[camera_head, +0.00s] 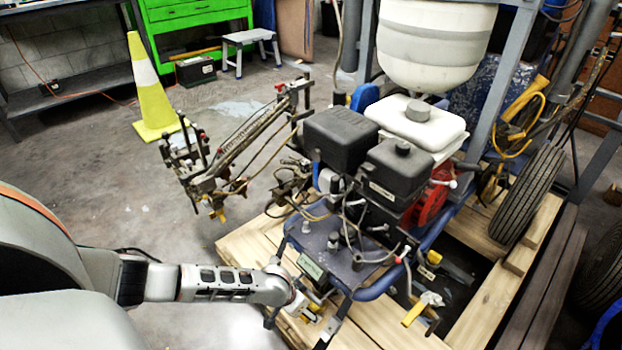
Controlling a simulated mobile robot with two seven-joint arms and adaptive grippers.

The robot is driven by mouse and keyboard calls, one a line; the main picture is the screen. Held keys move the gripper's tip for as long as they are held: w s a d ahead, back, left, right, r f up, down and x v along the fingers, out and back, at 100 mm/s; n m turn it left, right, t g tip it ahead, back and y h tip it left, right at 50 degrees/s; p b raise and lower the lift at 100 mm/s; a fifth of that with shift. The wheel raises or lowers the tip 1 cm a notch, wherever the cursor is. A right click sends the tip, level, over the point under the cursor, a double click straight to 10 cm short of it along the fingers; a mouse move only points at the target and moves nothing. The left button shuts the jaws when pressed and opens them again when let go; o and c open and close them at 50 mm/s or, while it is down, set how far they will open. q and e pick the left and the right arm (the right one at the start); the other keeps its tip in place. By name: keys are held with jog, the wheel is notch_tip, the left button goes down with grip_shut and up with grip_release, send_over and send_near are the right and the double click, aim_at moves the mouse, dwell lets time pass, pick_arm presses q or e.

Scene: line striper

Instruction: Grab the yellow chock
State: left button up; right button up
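My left arm comes in from the left, and its wrist end, with my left gripper (303,304), is at the low front corner of the line striper (320,255). The fingers are small and mixed with dark frame parts, so I cannot tell whether they are open or shut. Another yellow piece (415,311) with a pale part lies farther right, near the wooden pallet. My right gripper is not in view.
The striper stands on a wooden pallet (234,247), with black boxes (341,138) and a white tank (437,45) above. A tyre (528,195) is at right. A yellow cone (150,92) stands at back left. The floor left of the pallet is mostly clear.

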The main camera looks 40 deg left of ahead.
pick_arm(q)
jog(key=shift+w, duration=0.25)
jog(key=c, duration=1.5)
jog(key=shift+c, duration=0.2)
jog(key=shift+r, duration=0.1)
